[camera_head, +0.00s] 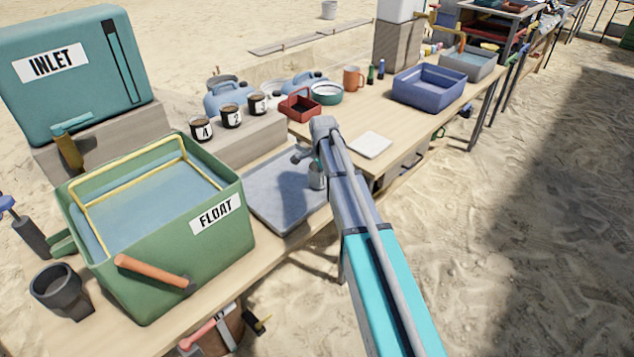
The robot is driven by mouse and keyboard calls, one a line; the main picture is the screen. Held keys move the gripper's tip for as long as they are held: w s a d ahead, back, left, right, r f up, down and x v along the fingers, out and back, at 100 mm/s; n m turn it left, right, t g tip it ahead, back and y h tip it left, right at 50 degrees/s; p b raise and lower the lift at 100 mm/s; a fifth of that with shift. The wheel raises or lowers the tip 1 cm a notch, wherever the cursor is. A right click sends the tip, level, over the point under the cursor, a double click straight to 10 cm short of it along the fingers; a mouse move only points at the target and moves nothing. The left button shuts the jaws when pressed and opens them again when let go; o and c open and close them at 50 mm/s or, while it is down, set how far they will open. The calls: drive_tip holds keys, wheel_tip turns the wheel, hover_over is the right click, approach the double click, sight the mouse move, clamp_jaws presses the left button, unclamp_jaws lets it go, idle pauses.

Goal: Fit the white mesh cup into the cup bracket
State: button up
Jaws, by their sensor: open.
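I cannot make out a white mesh cup for certain. A dark grey cup-shaped holder (60,291), which may be the cup bracket, stands at the near left end of the table, left of the green FLOAT bin. Its mouth faces up and looks empty. My arm reaches in from the lower right over the grey tray (268,190). My gripper (317,176) is open, low over the tray's right side and mostly hidden behind my arm. It is well to the right of the dark holder. Whatever lies under or behind it is hidden.
The green FLOAT bin (170,256), with an orange handle, stands between the holder and the tray. The teal INLET box (75,95) is behind it. Labelled dark jars (231,116) stand on a block. A white slab (370,145) and blue bin (428,88) are to the right.

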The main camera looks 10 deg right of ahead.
drive_tip(key=shift+f+b, duration=0.35)
drive_tip(key=shift+f, duration=0.3)
clamp_jaws()
